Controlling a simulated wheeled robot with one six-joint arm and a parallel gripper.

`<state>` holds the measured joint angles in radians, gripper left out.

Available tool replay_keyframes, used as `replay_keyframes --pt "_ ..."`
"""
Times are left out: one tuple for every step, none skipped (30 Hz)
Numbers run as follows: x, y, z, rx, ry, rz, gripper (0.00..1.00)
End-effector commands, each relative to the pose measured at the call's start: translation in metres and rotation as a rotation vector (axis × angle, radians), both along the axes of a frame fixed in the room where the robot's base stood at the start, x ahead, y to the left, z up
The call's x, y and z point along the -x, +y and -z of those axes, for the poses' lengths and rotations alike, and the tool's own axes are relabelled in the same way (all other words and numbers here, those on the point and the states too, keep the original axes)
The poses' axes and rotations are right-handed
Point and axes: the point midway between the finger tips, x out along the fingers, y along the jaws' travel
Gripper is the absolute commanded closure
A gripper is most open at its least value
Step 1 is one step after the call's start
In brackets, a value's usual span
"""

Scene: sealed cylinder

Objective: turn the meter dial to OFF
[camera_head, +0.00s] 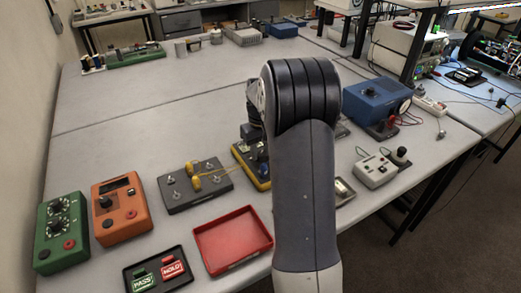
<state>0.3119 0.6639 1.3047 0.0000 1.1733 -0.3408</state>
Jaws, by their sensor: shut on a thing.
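The yellow-edged meter (264,184) lies on the bench near the middle, partly hidden behind my arm. Its upper face is covered by my gripper (252,143), which points down at it from above. The gripper is dark and small in this view, and my arm hides part of it. It is shut on what appears to be the meter's dial. The dial itself and its OFF mark are hidden, so I cannot tell where the dial points.
Left of the meter are a dark board with yellow clips (195,187), an orange box (121,208) and a green box (62,232). A red tray (232,240) and a PASS/HOLD tray (158,272) lie in front. A blue box (377,99) stands right.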

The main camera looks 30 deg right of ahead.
Motion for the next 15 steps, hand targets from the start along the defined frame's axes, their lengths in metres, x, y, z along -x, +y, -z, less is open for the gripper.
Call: replay_keyframes --pt "-0.0002 0.0 -0.0009 0.0 -0.001 -0.023 0.94" --pt "-0.0002 0.0 -0.001 0.0 -0.001 -0.039 0.94" --pt "-0.0003 0.0 -0.0011 0.0 -0.001 -0.065 0.94" --pt "-0.0003 0.0 -0.0011 0.0 -0.001 -0.086 0.94" --pt "-0.0003 0.0 -0.0012 0.0 -0.001 -0.108 0.94" --pt "-0.0003 0.0 -0.0013 0.0 -0.001 -0.14 0.94" --pt "-0.0004 0.0 -0.0013 0.0 -0.001 -0.165 0.94" --pt "-0.0004 0.0 -0.0013 0.0 -0.001 -0.192 0.94" --pt "-0.0004 -0.0001 -0.0014 0.0 -0.001 -0.228 0.94" --pt "-0.0005 -0.0001 -0.0014 0.001 -0.001 -0.257 0.94" --pt "-0.0005 -0.0001 -0.0015 0.001 -0.002 -0.285 0.94" --pt "-0.0006 -0.0001 -0.0015 0.001 -0.002 -0.323 0.94" --pt "-0.0006 -0.0001 -0.0015 0.001 -0.002 -0.352 0.94" --pt "-0.0006 -0.0001 -0.0015 0.001 -0.002 -0.381 0.94" --pt "-0.0007 -0.0001 -0.0015 0.001 -0.002 -0.419 0.94"
